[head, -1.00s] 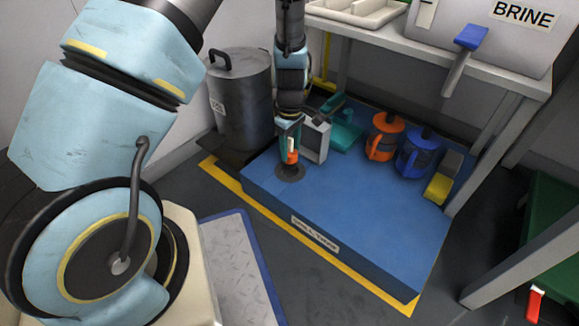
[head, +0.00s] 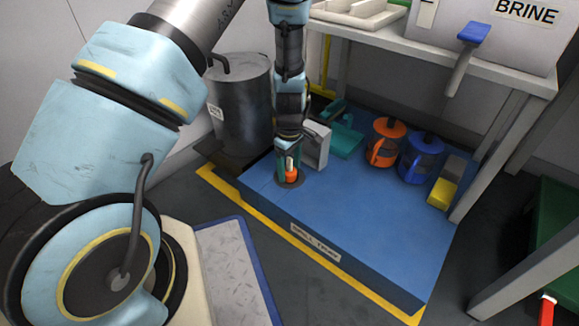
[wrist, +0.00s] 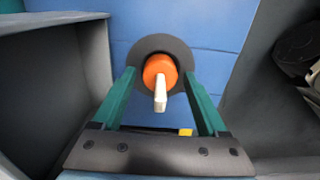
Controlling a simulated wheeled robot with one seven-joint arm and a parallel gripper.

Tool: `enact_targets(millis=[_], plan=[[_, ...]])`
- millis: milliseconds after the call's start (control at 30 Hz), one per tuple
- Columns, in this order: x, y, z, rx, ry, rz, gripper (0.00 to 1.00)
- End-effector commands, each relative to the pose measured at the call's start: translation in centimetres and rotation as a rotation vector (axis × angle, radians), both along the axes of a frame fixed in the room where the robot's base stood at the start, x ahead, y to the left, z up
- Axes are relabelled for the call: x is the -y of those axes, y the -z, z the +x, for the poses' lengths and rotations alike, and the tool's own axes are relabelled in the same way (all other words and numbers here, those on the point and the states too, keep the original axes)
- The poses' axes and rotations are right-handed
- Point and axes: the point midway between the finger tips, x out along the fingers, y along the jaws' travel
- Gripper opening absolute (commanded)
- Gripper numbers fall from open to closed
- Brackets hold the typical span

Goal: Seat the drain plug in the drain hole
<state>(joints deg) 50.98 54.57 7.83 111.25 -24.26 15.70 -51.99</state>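The drain plug (wrist: 161,72) is orange with a pale upright tab; it also shows in the head view (head: 291,175). It stands centred in the dark round drain hole surround (wrist: 178,46) at the tray's near left corner. How deep it sits is hidden. In the head view the drain surround (head: 299,182) shows around it. My gripper (wrist: 160,74) points down over the plug, its green fingers on either side. Narrow gaps show between the fingertips and the orange body, so the gripper looks open around the plug; my gripper also shows in the head view (head: 288,173).
A grey box (head: 317,146) stands close beside my gripper. A grey drum (head: 240,105) is at the left. Orange (head: 384,145) and blue (head: 420,158) jugs stand farther right on the blue spill tray (head: 370,225). A bench (head: 430,55) overhangs the back.

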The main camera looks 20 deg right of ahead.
Motion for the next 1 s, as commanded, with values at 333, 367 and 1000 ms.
enact_targets(millis=[333, 367, 1000], plan=[[0.0, -0.2, 0.0, 0.000, 0.000, 0.000, 0.84], [0.0, -0.4, 0.0, 0.000, 0.000, -0.001, 0.84], [0.0, -11.6, 0.0, 0.000, 0.000, -0.001, 0.84]])
